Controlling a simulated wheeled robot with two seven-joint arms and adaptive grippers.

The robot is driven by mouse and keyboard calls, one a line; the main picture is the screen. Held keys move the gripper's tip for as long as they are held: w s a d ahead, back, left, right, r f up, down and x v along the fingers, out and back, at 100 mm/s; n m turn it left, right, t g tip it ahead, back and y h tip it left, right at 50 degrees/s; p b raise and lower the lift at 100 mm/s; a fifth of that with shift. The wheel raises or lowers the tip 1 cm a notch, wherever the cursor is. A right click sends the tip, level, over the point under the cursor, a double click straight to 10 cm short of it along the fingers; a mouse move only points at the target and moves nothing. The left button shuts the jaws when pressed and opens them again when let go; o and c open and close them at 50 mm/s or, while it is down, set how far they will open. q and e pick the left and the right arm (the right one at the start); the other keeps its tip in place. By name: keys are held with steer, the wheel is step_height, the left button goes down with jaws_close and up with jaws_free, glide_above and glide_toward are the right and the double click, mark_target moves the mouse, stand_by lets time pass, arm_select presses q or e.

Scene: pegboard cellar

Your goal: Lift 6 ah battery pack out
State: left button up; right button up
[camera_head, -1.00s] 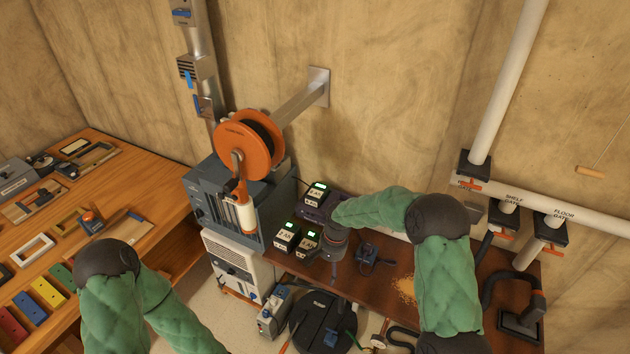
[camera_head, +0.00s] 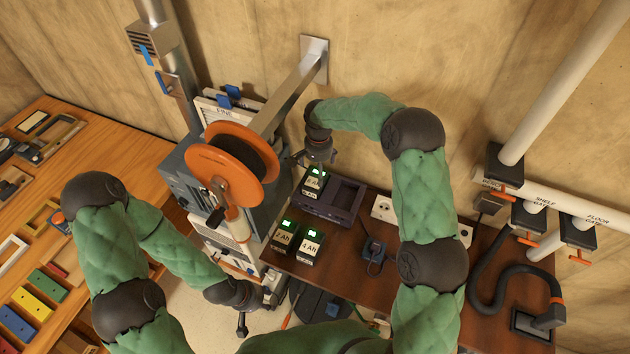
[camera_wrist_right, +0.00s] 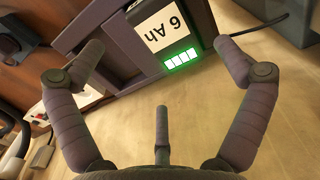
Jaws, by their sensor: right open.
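The 6 Ah battery pack (camera_head: 314,183) is black with a white label and a lit green display. It sits in the left bay of the dark purple charger (camera_head: 330,212) on the brown bench. My right gripper (camera_head: 318,160) is open just above and behind it. In the right wrist view the pack (camera_wrist_right: 160,28) lies between and beyond the spread fingertips (camera_wrist_right: 160,48), with the label upside down. I see no contact. The charger (camera_wrist_right: 92,28) shows beside it. My left gripper (camera_head: 242,322) hangs low, away from the charger; its jaws are too small to read.
The 2 Ah pack (camera_head: 283,233) and 4 Ah pack (camera_head: 309,246) stand in front of the charger. An orange spool (camera_head: 215,165) on a bracket is close left of my right gripper. A small dark device (camera_head: 373,250) sits on the bench.

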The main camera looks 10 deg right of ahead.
mark_target(316, 184)
steer(key=f, duration=0.7)
steer(key=shift+w+d+f, duration=0.15)
steer(key=shift+d+f, duration=0.05)
steer(key=shift+f, duration=0.15)
steer(key=shift+r, duration=0.1)
steer(key=c, duration=0.9)
